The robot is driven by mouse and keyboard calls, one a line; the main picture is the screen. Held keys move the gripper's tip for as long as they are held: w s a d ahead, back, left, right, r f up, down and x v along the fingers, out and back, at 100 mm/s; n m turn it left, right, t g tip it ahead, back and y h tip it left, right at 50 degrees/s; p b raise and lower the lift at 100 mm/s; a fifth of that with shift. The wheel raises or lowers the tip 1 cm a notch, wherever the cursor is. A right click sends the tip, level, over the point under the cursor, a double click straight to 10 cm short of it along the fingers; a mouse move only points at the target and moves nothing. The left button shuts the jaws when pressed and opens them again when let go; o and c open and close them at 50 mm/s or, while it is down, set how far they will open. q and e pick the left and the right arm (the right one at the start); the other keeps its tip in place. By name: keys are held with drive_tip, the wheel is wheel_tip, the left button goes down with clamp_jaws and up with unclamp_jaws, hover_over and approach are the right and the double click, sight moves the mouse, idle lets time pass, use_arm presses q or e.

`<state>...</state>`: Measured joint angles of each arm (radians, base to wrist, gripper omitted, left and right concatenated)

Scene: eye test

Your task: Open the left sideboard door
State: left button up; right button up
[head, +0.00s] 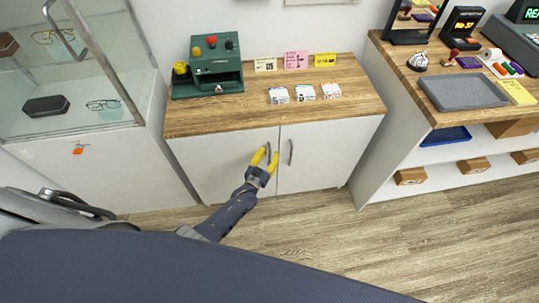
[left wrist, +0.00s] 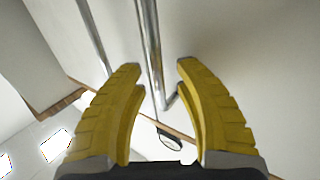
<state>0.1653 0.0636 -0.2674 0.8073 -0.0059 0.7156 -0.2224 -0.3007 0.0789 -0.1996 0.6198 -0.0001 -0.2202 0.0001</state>
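The sideboard's left door (head: 215,165) is white and shut under a wooden top. The right door (head: 318,155) beside it is shut too. My left gripper (head: 268,156) is at the left door's upper right, by the seam. In the left wrist view my gripper (left wrist: 160,66) has its yellow fingers apart. The left door's metal handle (left wrist: 151,50) runs between them, with no clear contact. In the head view the fingers mostly hide this handle. The right door's handle (head: 290,152) is in plain sight just right of the gripper. My right gripper is not in view.
On the sideboard top (head: 225,113) stand a green machine (head: 212,66), small cards and several little packs. A glass display case (head: 75,70) on a white base is close on the left. A shelf unit with a grey tray (head: 462,91) is on the right. The floor in front is clear.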

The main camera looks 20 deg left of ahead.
use_arm(q)
drive_tip(key=shift+c, duration=0.2)
clamp_jaws()
drive_tip(key=shift+s, duration=0.1)
